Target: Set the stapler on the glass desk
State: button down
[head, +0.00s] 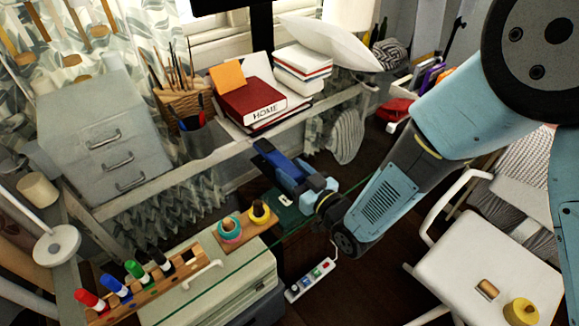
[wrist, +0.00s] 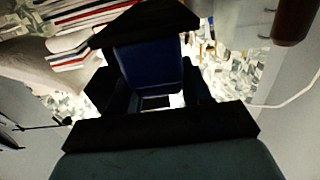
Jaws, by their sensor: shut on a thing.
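A dark blue stapler (head: 272,162) is held in my gripper (head: 312,188), tilted, above the glass desk (head: 225,258). In the wrist view the blue stapler (wrist: 148,66) sits between the dark fingers of my gripper (wrist: 150,92). The fingers are shut on it and hide part of it. The desk's top is clear, with a thin green front edge and a pale frame rail behind. I cannot tell the exact gap between the stapler and the glass.
A marker rack (head: 150,288) and tape rolls (head: 230,230) are at front left. A red book (head: 252,100), a brush basket (head: 185,98) and grey drawers (head: 98,130) stand behind. A white chair (head: 490,262) is at right. Clear glass shows between the books and tape.

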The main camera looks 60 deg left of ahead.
jog(key=shift+a+f, duration=0.3)
jog(key=shift+f, duration=1.4)
jog(key=shift+c, duration=2.4)
grip_release()
jog(key=shift+f, duration=0.1)
jog(key=shift+d, duration=0.1)
jog(key=v, duration=1.2)
